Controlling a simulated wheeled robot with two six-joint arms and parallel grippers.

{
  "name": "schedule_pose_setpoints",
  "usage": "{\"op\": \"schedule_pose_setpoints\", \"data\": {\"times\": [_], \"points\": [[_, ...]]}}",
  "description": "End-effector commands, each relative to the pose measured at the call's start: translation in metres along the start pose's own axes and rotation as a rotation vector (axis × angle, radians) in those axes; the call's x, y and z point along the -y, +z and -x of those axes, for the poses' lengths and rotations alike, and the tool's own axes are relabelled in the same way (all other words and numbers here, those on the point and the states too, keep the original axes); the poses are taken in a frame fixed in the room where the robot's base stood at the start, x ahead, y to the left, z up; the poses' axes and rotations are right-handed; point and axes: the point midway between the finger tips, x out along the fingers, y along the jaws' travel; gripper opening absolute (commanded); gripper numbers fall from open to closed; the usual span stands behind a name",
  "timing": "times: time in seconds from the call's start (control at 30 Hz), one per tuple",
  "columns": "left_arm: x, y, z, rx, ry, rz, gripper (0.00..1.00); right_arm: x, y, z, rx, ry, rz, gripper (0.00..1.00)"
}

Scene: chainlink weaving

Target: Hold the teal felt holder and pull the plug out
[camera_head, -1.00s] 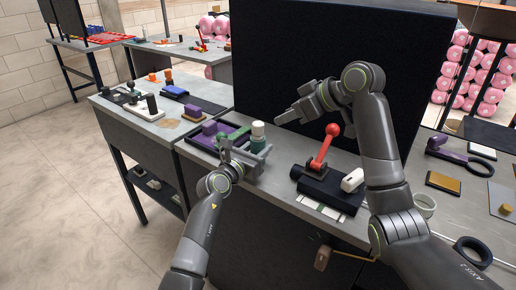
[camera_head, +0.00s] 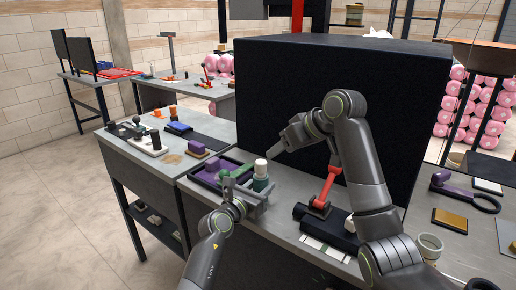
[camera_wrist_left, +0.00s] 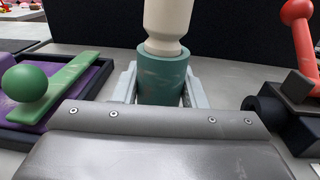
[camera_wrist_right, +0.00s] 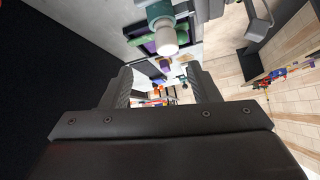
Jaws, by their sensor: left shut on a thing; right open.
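The teal felt holder (camera_wrist_left: 162,80) stands upright on the bench, seen close in the left wrist view; in the head view the holder (camera_head: 261,184) is small. The cream plug (camera_wrist_left: 168,22) sits in its top; the plug also shows in the head view (camera_head: 261,168). My left gripper (camera_head: 262,192) is shut on the holder, with a finger on each side of it. My right gripper (camera_head: 279,150) is open and empty, above and to the right of the plug. The right wrist view shows the plug's pale end (camera_wrist_right: 166,42) beyond the fingers.
A purple tray (camera_head: 196,176) with a green ball-knobbed piece lies left of the holder. A black block with a red lever (camera_head: 328,184) stands to the right. A large black panel (camera_head: 330,85) rises behind. Clear space lies above the plug.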

Motion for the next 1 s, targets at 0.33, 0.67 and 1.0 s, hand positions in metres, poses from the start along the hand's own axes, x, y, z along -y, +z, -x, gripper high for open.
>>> {"op": "schedule_pose_setpoints", "data": {"times": [0.33,0.67,1.0], "points": [[0.0,0.0,0.0,0.0,0.0,0.0,0.11,0.035,-0.039,-0.014,0.23,0.332,-0.537,0.55],[0.0,0.0,0.0,0.0,0.0,0.0,0.11,0.061,-0.05,-0.005,0.26,0.607,-0.805,0.55],[0.0,0.0,0.0,0.001,0.0,0.0,0.11,0.048,-0.034,-0.032,0.261,0.634,-0.83,0.55]]}}
